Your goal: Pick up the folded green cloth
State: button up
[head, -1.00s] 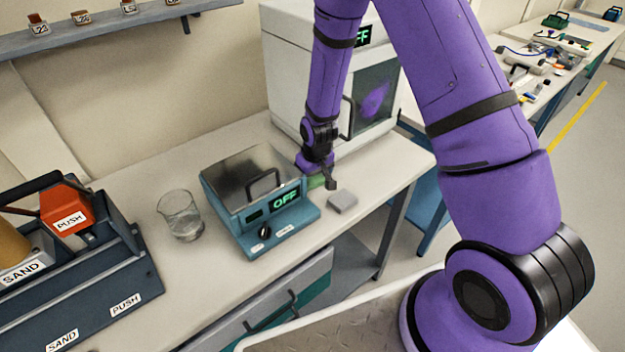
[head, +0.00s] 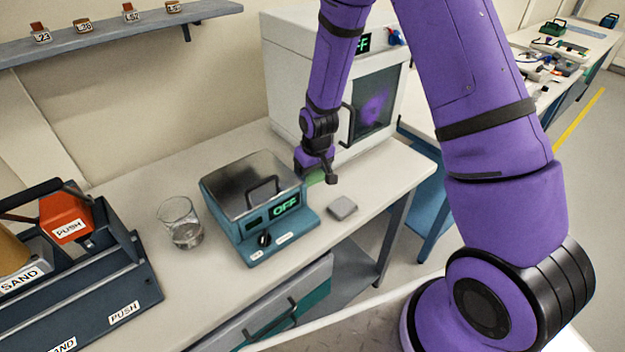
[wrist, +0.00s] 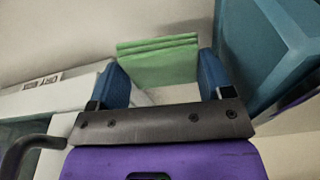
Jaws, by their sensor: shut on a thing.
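The folded green cloth (wrist: 158,62) sits between the two blue fingers of my gripper (wrist: 160,85) in the wrist view. Its stacked folds show at its upper edge. My gripper is shut on the cloth. The head view does not clearly show whether the cloth is clear of the bench top.
The teal device with an OFF display (head: 255,215) stands close left of my gripper. A white oven-like cabinet (head: 290,75) is behind it. A grey block (head: 342,208) lies in front, and a glass beaker (head: 184,228) stands farther left on the bench (head: 205,310).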

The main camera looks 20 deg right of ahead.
aim_at(312, 173)
notch_tip(312, 173, up, 14)
dwell(0.4)
jog(key=shift+o, duration=0.3)
jog(key=shift+a+f, duration=0.1)
